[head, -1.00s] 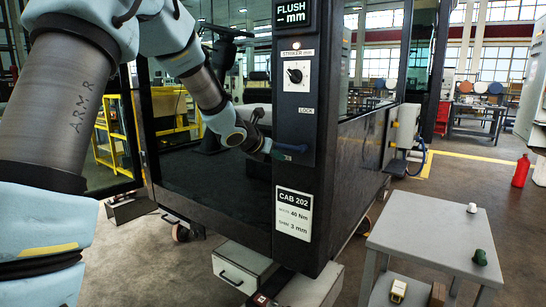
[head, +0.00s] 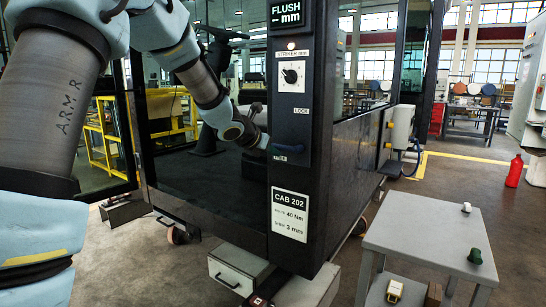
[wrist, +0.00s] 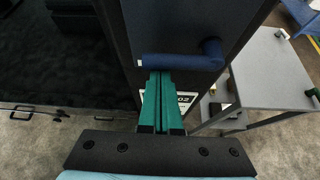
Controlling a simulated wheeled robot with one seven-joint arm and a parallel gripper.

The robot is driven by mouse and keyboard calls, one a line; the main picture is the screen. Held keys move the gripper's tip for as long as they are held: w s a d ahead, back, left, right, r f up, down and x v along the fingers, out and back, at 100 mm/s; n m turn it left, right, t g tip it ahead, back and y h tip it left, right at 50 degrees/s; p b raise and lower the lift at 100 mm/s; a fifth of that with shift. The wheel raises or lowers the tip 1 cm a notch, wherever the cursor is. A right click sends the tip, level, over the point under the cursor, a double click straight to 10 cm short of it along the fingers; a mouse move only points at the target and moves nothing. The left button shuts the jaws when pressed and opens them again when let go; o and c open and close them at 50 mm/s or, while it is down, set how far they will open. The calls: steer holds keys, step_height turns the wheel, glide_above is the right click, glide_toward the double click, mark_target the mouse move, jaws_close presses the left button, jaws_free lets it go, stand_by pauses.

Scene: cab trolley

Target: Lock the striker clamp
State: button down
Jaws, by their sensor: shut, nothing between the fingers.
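The striker clamp's blue lever (head: 289,149) lies roughly level on the front of the dark cab post, below the LOCK label (head: 300,110). In the wrist view the lever (wrist: 180,62) runs from a round pivot at right to a free end at left. My gripper (head: 269,148) is at the lever's left end. In the wrist view its green fingers (wrist: 159,74) are together and empty, with the tips at the lever's lower edge. I cannot tell whether they touch it. The striker dial (head: 291,75) is above.
The black post (head: 290,180) carries a FLUSH display (head: 289,13) and a CAB 202 plate (head: 290,215). A grey side table (head: 415,225) with small parts stands at right. A red bottle (head: 514,171) stands on the floor behind it. Open floor lies beyond the table.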

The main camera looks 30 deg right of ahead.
steer(key=shift+r+m+t+b, duration=0.3)
steer(key=shift+m+b, duration=0.1)
steer(key=shift+b, duration=1.2)
steer(key=s+d+r+m+t+b, duration=0.1)
steer(key=r+m+t+b, duration=0.1)
steer(key=b, duration=0.4)
steer(key=s+d+r+m+t+b, duration=0.1)
steer(key=s+r+m+t+b, duration=0.1)
steer(key=m+t+b, duration=0.2)
steer(key=s+r+m+t+b, duration=0.2)
steer(key=m+b, duration=0.3)
steer(key=b, duration=0.5)
steer(key=shift+d+r+t+y, duration=0.15)
steer(key=shift+d+t+y, duration=0.25)
